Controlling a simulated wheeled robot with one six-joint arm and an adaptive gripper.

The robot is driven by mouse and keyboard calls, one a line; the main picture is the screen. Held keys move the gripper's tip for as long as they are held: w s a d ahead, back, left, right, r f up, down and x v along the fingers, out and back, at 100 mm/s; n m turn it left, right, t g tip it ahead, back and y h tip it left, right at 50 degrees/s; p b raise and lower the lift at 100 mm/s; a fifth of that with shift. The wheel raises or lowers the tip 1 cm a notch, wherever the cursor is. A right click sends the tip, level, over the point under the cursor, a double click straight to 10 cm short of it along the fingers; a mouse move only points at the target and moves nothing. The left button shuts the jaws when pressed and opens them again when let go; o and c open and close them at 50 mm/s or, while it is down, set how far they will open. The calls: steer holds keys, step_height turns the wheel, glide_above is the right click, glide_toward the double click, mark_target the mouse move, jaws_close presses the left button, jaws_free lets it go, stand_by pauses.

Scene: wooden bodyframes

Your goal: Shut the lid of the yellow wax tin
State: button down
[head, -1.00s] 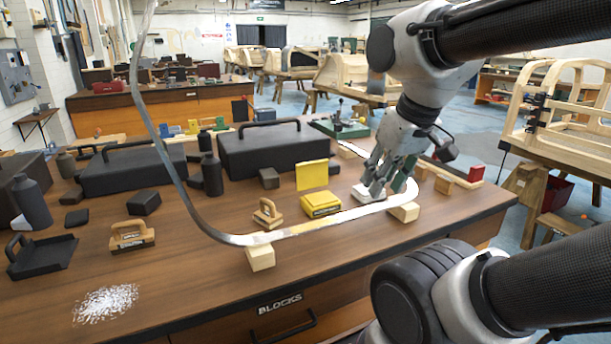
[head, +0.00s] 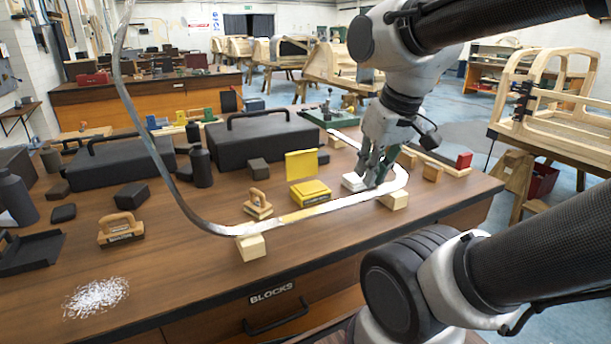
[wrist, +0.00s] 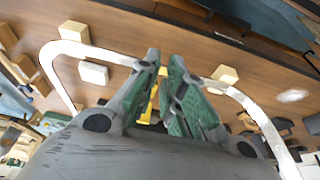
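The yellow wax tin (head: 311,194) sits on the wooden bench, behind the pale bent strip. Its flat yellow lid (head: 301,164) stands upright at the back edge, so the tin is open. My gripper (head: 372,183) hangs to the right of the tin, close to the white box, apart from the tin. In the wrist view the two green-padded fingers (wrist: 166,58) lean toward each other with a narrow gap and nothing held. A piece of yellow (wrist: 150,103) shows between them, mostly hidden by the fingers.
The bent strip (head: 330,207) rests on wooden blocks (head: 250,246) in front of the tin and curves up at left. A white box (head: 353,182) is beside my gripper. A wooden-handled block (head: 258,204) stands left of the tin; a black case (head: 262,143) stands behind.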

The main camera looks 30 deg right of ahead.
steer(key=w+f+g, duration=0.1)
steer(key=w, duration=0.9)
steer(key=w+f, duration=0.1)
steer(key=w, duration=1)
steer(key=w+d+f+g, duration=0.1)
steer(key=w, duration=1)
steer(key=shift+g, duration=0.3)
steer(key=w+r+t, duration=0.2)
steer(key=w+r, duration=0.2)
steer(key=w, duration=0.4)
steer(key=s+x, duration=0.1)
steer(key=x, duration=0.9)
steer(key=shift+s+d+r, duration=0.1)
steer(key=shift+s+r, duration=0.1)
steer(key=shift+s, duration=0.7)
steer(key=shift+s+r, duration=0.15)
steer(key=shift+s, duration=0.8)
